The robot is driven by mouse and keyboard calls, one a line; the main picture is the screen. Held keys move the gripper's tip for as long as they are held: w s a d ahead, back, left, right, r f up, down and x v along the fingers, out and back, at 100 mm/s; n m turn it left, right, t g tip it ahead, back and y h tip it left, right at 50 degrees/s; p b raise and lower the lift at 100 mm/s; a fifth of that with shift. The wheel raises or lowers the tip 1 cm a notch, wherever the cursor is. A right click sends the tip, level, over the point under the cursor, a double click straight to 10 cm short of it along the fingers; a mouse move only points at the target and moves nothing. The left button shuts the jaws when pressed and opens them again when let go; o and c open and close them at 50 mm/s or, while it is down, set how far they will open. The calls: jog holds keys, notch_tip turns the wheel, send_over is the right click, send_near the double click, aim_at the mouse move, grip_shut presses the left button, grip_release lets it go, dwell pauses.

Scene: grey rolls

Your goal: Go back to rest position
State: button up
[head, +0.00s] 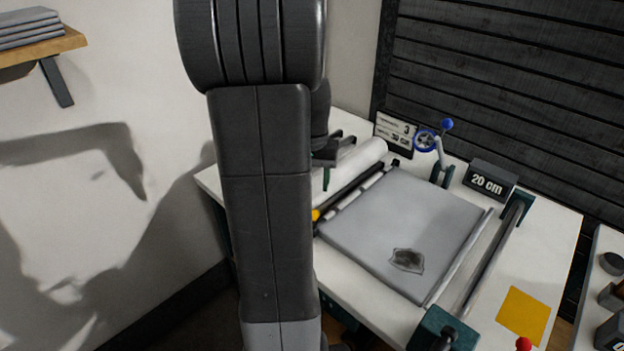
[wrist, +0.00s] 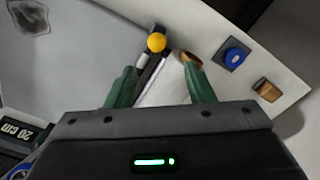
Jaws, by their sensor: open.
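My gripper (wrist: 160,88) is open in the wrist view, its two green fingers spread apart. A white roll (wrist: 163,84) shows in the gap between them, and I cannot tell how far below the fingers it lies. In the head view my arm hides much of the gripper; a green fingertip (head: 326,178) shows just left of the white roll (head: 358,161), over the machine's left end. A flat grey sheet (head: 385,215) with a dark ragged patch (head: 407,260) lies on the machine bed. The sheet also shows at upper left in the wrist view (wrist: 90,50).
The white table holds a crank with a blue knob (head: 447,124), a "20 cm" display (head: 487,181) and a yellow square (head: 523,314). A yellow ball (wrist: 156,42) and a blue button (wrist: 232,55) show in the wrist view. A wall shelf (head: 45,45) is at upper left.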

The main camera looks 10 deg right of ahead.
jog(key=f, duration=0.9)
jog(key=s+f, duration=0.1)
jog(key=f, duration=0.4)
jog(key=shift+d, duration=0.4)
jog(key=shift+s+d, duration=0.2)
jog(key=shift+s, duration=0.05)
jog(key=shift+s+r, duration=0.1)
